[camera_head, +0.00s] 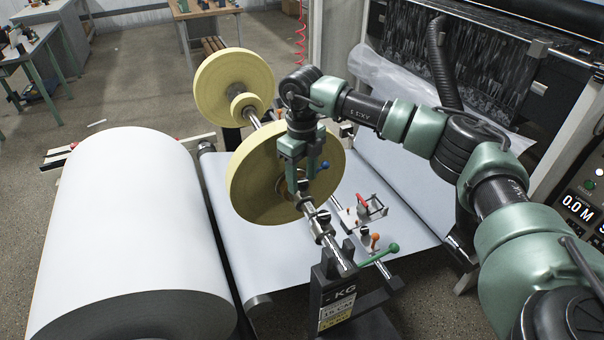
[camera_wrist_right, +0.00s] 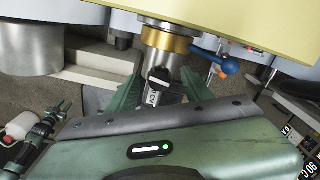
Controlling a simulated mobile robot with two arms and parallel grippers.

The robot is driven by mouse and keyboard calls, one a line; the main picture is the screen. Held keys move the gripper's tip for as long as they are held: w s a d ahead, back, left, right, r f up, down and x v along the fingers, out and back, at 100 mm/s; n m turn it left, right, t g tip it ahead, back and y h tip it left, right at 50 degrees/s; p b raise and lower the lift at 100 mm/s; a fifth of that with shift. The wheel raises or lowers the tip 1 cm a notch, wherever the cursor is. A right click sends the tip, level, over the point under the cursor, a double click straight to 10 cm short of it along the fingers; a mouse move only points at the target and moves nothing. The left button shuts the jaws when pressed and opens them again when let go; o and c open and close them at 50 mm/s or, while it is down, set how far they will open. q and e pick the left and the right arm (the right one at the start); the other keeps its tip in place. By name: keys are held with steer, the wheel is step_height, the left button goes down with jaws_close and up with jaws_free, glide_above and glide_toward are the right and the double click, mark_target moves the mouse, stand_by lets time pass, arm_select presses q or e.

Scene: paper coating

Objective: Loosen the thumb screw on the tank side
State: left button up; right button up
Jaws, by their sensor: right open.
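A metal shaft carries the yellow discs and ends above a black stand in the head view. My right gripper (camera_head: 297,182) points down over this shaft, just in front of the large yellow disc (camera_head: 255,185). In the right wrist view, my gripper (camera_wrist_right: 158,88) has its green fingers apart on either side of the shaft end. A small dark screw-like part (camera_wrist_right: 158,77) on the shaft shows between them; I cannot tell whether the fingers touch it. A brass collar (camera_wrist_right: 166,40) sits beyond it.
A blue-knobbed lever (camera_wrist_right: 228,66) is close to the right finger. A big white paper roll (camera_head: 120,220) lies at left. A machine frame stands at right.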

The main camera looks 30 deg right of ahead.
steer(key=shift+f, duration=0.1)
jaws_close()
steer(key=shift+n, duration=0.3)
steer(key=n+b, duration=0.2)
steer(key=n, duration=0.1)
steer(key=shift+n, duration=0.3)
steer(key=n+b, duration=0.2)
steer(key=n, duration=0.2)
steer(key=shift+a, duration=0.1)
steer(key=n+b, duration=0.1)
steer(key=n, duration=0.4)
steer(key=shift+n+b, duration=0.4)
steer(key=shift+n, duration=1.9)
